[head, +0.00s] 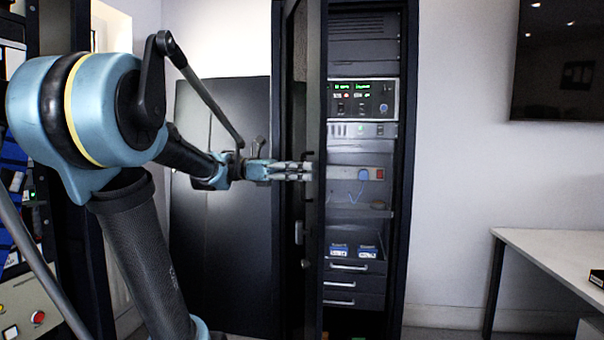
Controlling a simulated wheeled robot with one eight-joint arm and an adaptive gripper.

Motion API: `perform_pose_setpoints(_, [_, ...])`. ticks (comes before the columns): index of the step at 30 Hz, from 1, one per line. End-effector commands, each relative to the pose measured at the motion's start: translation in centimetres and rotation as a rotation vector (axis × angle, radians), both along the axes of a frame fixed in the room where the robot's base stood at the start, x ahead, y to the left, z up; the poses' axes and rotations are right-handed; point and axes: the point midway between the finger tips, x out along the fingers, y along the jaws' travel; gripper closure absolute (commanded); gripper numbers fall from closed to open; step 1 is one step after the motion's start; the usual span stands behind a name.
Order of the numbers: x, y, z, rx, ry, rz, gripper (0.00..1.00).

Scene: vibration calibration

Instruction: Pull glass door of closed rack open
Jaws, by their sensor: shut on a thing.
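The rack (402,200) is a tall dark cabinet in the middle of the head view. Its glass door (293,90) is swung partly open toward me and shows nearly edge-on on the rack's left side. My gripper (308,172) reaches in from the left at about mid-height of the door. Its fingers are shut at the door's near edge, on what seems to be the dark door handle (309,156). The fingertips and handle are small, so the exact contact is hard to tell.
Inside the rack are an instrument with green displays (361,100), a shelf with blue-labelled boxes (340,251) and drawers (352,285). A white table (560,250) stands at right, below a dark wall screen (558,60). Another equipment rack stands at far left. Floor between rack and table looks clear.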

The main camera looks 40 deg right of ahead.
Motion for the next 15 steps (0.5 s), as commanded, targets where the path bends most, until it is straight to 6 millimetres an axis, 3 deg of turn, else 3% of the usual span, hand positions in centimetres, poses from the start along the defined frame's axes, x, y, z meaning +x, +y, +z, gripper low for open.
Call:
perform_pose_setpoints(7, [0.32,-0.3,0.27,-0.003,0.002,0.009,1.0])
perform_pose_setpoints(8, [0.32,-0.3,0.28,-0.003,0.002,0.009,0.87])
perform_pose_setpoints(9, [0.31,-0.3,0.28,-0.003,0.002,0.008,0.84])
perform_pose_setpoints(15, [0.14,-0.22,0.18,-0.002,0.001,0.005,0.84])
